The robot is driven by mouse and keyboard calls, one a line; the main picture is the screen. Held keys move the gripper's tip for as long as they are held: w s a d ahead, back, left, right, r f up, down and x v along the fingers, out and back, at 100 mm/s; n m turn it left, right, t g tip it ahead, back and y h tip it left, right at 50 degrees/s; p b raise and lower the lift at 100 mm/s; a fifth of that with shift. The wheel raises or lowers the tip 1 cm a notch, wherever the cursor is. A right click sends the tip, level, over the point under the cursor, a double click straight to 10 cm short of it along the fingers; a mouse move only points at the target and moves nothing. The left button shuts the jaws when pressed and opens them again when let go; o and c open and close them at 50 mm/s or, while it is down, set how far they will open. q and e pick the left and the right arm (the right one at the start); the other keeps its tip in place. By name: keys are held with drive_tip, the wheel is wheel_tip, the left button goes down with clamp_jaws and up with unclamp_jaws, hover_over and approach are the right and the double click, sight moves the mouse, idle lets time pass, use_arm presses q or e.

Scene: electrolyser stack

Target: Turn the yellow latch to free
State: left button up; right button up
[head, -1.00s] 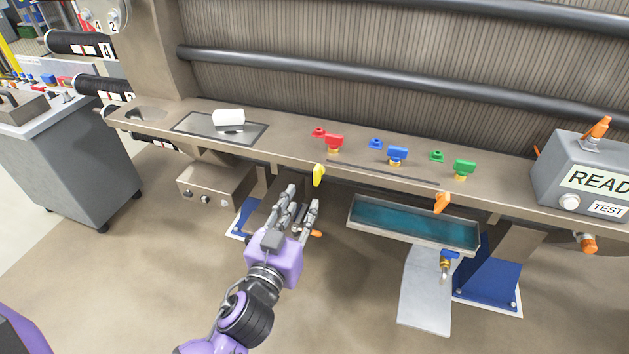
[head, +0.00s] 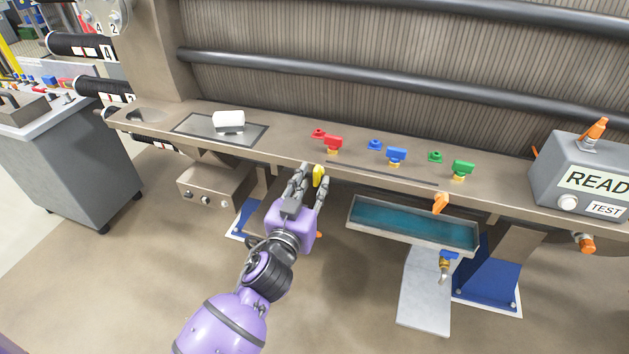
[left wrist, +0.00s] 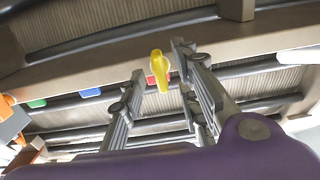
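The yellow latch (head: 319,174) hangs on the front edge of the bench, below the red valve handle. It points roughly downward, slightly tilted. My left gripper (head: 311,182) is open at the latch, with its fingers pointing up toward the bench edge and the latch between or just beyond the fingertips. In the left wrist view the yellow latch (left wrist: 160,70) shows between the spread fingers (left wrist: 160,88), closer to the fingers on the right, and no clear contact shows. My right gripper is not in view.
The bench front edge (head: 270,153) runs just above my left gripper. Red (head: 333,143), blue (head: 396,154) and green (head: 463,168) handles stand on top. An orange latch (head: 440,203) and a teal-bottomed tray (head: 352,212) are to the right. A grey box (head: 203,192) hangs left.

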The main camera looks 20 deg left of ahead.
use_arm(q)
clamp_jaws()
drive_tip(key=shift+r+m+p, duration=0.1)
drive_tip(key=shift+m+p, duration=0.25)
drive_tip(key=shift+m, duration=1.95)
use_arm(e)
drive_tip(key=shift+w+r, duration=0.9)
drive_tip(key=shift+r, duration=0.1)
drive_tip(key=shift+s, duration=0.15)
